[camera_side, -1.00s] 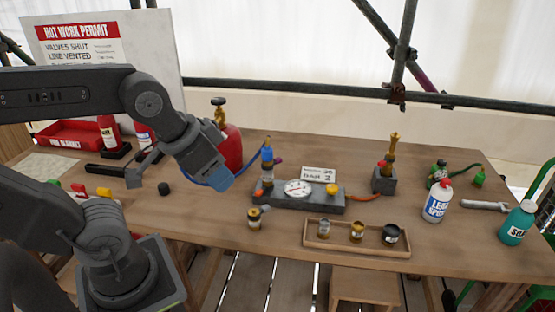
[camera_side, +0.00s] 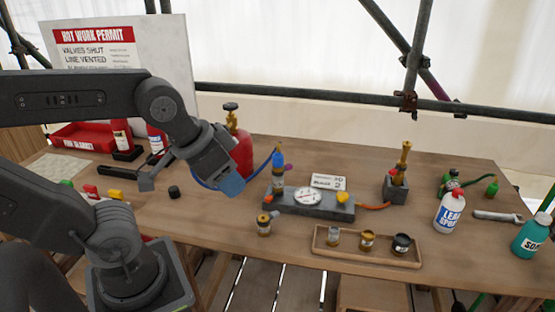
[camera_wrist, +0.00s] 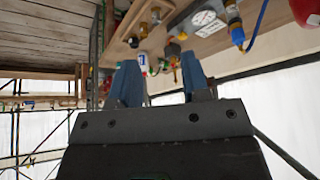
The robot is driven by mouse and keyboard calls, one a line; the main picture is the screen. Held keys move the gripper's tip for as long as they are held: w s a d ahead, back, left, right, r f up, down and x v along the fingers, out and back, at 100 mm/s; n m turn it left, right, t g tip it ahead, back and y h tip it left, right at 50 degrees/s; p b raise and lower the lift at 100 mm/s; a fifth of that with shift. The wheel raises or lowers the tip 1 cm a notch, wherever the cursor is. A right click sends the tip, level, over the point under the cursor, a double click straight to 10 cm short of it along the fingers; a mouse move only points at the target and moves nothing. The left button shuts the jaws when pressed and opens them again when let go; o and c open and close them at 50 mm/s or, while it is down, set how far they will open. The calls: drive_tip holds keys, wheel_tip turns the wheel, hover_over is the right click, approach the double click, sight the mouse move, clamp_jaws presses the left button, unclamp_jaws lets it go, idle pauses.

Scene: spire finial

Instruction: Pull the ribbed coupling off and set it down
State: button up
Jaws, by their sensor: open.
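A blue-topped fitting (camera_side: 278,172) stands upright on the left end of a grey gauge block (camera_side: 335,210), with a blue hose running from it. It also shows in the wrist view (camera_wrist: 237,35). A brass fitting (camera_side: 402,165) stands on a small grey block at the right. A short brass-and-dark fitting (camera_side: 264,224) stands on the table in front of the gauge block. Which of these is the ribbed coupling I cannot tell; ribs are too small to see. My gripper (camera_side: 231,187) is open and empty, left of the blue fitting; its two blue fingers (camera_wrist: 160,75) are apart.
A wooden tray (camera_side: 367,255) holds several small fittings at the front. A red cylinder (camera_side: 242,155) stands behind my gripper. Scaffold poles cross behind the table.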

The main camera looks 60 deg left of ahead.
idle(0.3)
drive_tip(key=o, duration=0.3)
drive_tip(key=shift+w+a+r, duration=0.1)
drive_tip(key=shift+w+r, duration=0.05)
drive_tip(key=shift+w, duration=0.05)
drive_tip(key=w+a+n, duration=0.1)
drive_tip(key=w, duration=0.1)
drive_tip(key=w+a+r+g, duration=0.1)
drive_tip(key=w, duration=0.1)
drive_tip(key=w+a+n, duration=0.1)
drive_tip(key=w, duration=0.1)
drive_tip(key=shift+w+r+n+g, duration=0.2)
drive_tip(key=shift+r+n+g, duration=0.05)
drive_tip(key=shift+n+g, duration=0.05)
drive_tip(key=n+g, duration=0.4)
drive_tip(key=n, duration=0.2)
hover_over(278, 152)
drive_tip(key=f, duration=0.7)
drive_tip(key=shift+s+d+f, duration=0.1)
drive_tip(key=shift+d, duration=0.1)
drive_tip(key=shift+a+f, duration=0.2)
drive_tip(key=shift+a, duration=0.1)
